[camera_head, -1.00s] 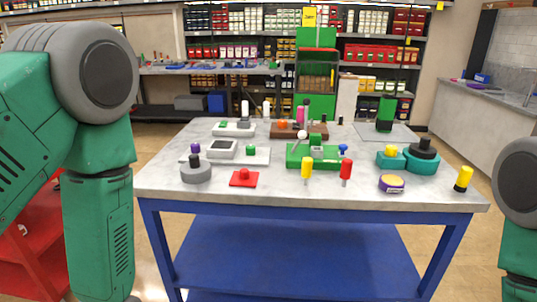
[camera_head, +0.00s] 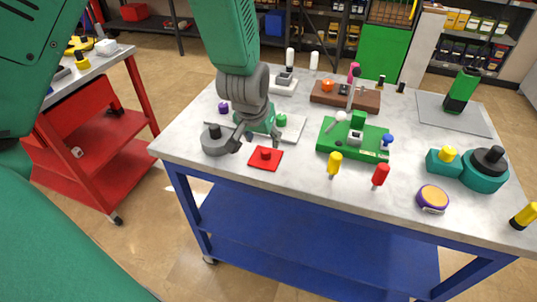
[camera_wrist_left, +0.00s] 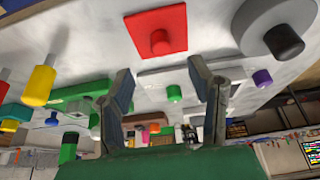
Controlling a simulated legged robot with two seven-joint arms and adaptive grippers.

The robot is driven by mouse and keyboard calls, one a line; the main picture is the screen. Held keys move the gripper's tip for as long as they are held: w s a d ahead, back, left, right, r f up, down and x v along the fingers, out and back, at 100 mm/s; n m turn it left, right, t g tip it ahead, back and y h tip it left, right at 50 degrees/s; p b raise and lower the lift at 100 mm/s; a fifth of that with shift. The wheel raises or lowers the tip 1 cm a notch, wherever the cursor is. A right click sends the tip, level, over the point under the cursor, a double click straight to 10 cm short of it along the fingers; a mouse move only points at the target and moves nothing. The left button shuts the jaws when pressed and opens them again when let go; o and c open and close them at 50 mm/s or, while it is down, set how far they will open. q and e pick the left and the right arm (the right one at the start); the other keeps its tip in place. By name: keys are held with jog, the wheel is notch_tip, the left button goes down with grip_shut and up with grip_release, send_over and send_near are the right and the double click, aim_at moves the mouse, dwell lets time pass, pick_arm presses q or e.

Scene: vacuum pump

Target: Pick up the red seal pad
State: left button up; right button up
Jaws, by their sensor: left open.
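The red seal pad (camera_head: 265,158) is a flat red square with a short red knob on top. It lies on the front left part of the grey tabletop (camera_head: 300,175). It also shows in the left wrist view (camera_wrist_left: 157,32), near the top, with its knob between the lines of the fingers. My left gripper (camera_head: 243,143) is open and empty, above the table just left of and behind the pad, apart from it. Both its fingers (camera_wrist_left: 165,100) show spread in the left wrist view. My right gripper is not in view.
A grey disc with a dark knob (camera_head: 214,142) stands close left of the pad. A green block fixture (camera_head: 335,145) is to the right, with yellow (camera_head: 335,162) and red (camera_head: 380,175) pegs in front. Bare tabletop lies in front of the pad.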

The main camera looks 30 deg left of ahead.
aim_at(266, 150)
pick_arm(q)
jog(key=shift+x, duration=1.15)
jog(key=shift+w+f, duration=0.2)
jog(key=shift+f, duration=0.2)
jog(key=x, duration=0.4)
jog(key=shift+w+a+f, duration=0.15)
jog(key=shift+a+f, duration=0.05)
jog(key=shift+a, duration=0.05)
jog(key=shift+r, duration=0.1)
jog(key=shift+d, duration=0.1)
jog(key=c, duration=1)
